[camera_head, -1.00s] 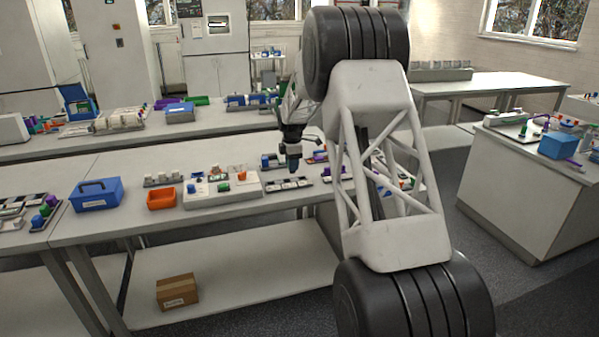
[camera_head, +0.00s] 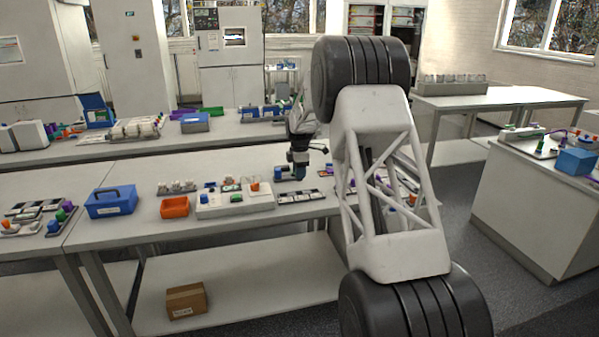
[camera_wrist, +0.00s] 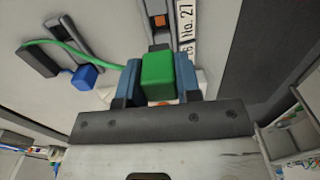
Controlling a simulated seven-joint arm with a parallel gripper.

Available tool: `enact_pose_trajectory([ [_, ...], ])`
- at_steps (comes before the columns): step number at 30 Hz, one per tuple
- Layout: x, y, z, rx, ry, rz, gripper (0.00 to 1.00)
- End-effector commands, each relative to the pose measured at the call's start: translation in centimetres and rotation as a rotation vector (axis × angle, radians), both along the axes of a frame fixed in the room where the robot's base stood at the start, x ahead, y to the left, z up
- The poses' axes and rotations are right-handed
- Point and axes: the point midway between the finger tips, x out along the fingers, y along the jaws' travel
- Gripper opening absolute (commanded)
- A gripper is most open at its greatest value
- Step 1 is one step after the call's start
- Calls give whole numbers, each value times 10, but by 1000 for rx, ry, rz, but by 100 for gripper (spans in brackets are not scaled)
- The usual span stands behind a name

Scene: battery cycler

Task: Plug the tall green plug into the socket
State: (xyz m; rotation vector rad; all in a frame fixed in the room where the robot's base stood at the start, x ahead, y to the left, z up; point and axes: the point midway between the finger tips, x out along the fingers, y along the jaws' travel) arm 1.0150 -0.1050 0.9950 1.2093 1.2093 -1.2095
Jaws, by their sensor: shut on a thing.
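My gripper (camera_wrist: 158,80) has blue fingers shut on a green block-shaped plug (camera_wrist: 157,72), seen from above in the wrist view. The plug's lower end is hidden. I cannot tell whether this strip is the socket, or whether the plug touches anything. In the head view my gripper (camera_head: 298,168) is low over the bench, behind a dark slotted strip (camera_head: 301,197); the green plug cannot be made out there.
In the head view, a white panel with coloured parts (camera_head: 236,206), an orange bin (camera_head: 175,207) and a blue toolbox (camera_head: 111,201) stand left on the bench.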

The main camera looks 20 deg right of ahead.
Motion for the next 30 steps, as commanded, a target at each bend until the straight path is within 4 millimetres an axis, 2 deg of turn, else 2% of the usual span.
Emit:
enact_pose_trajectory([
  [8,0,0,-12,0,0,0,8],
  [30,0,0,-59,0,0,0,8],
])
